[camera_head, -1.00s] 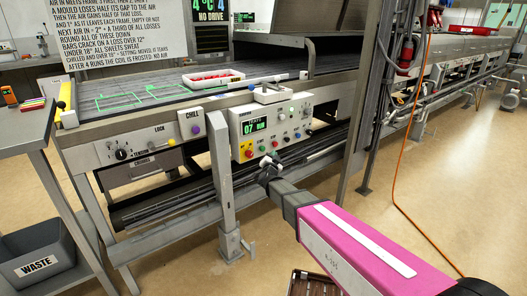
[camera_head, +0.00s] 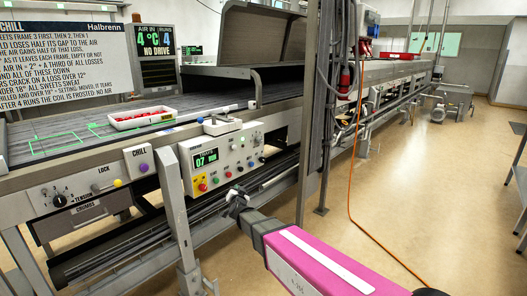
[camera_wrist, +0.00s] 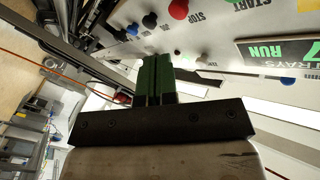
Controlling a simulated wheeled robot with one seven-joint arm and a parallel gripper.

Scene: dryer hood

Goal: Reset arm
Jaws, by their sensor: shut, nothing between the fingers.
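My gripper (camera_head: 237,194) is at the end of my pink arm (camera_head: 318,264), in front of and below the control panel (camera_head: 222,158) of the conveyor machine. In the wrist view its green fingers (camera_wrist: 157,80) lie side by side, closed, with nothing seen between them. The panel face also shows in the wrist view (camera_wrist: 215,35), with coloured buttons and a green "7 RUN" display (camera_wrist: 285,51) beyond the fingers. The fingertips appear apart from the panel, though the exact gap is hard to judge.
A white tray with red contents (camera_head: 141,117) lies on the conveyor belt. A grey upright post (camera_head: 176,215) stands left of my gripper. A tall frame (camera_head: 308,120) and an orange cable (camera_head: 352,200) are to the right. Open floor (camera_head: 450,190) lies farther right.

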